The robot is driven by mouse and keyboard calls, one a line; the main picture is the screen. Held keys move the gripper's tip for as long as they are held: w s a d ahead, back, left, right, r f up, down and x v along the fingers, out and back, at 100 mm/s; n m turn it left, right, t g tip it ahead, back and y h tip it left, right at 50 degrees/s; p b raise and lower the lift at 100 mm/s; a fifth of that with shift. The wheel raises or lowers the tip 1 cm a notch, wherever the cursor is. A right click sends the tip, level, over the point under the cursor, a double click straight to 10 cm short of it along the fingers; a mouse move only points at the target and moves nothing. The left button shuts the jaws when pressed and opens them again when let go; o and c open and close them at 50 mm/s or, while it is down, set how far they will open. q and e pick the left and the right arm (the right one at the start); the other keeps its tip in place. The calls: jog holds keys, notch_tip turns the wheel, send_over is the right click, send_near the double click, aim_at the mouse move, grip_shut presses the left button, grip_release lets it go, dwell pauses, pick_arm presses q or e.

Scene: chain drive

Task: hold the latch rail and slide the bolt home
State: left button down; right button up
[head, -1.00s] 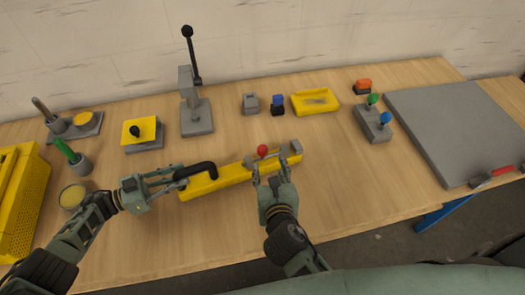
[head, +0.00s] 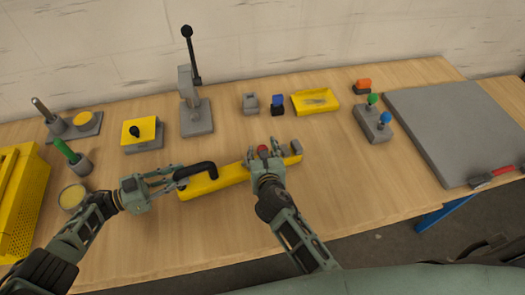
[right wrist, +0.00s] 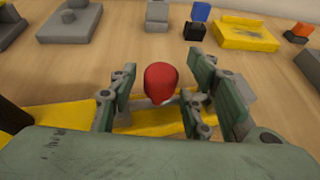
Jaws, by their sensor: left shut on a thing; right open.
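The latch rail (head: 226,178) is a long yellow bar lying slantwise on the table, with a black handle (head: 207,166) at its left end. My left gripper (head: 172,180) is shut on this handle. The bolt's red knob (head: 263,149) stands up near the rail's right part, by grey brackets (head: 295,147). My right gripper (head: 265,158) is open at the knob. In the right wrist view the red knob (right wrist: 161,80) stands between the spread fingers, with gaps on both sides. The bolt's shaft is mostly hidden under the knob and fingers.
Behind the rail stand a grey lever post (head: 196,115), small grey and blue blocks (head: 277,104) and a yellow tray (head: 315,101). A joystick box (head: 372,125) and a grey plate (head: 455,130) are to the right. The table just right of the rail is clear.

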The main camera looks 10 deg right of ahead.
grip_shut()
dwell(0.4)
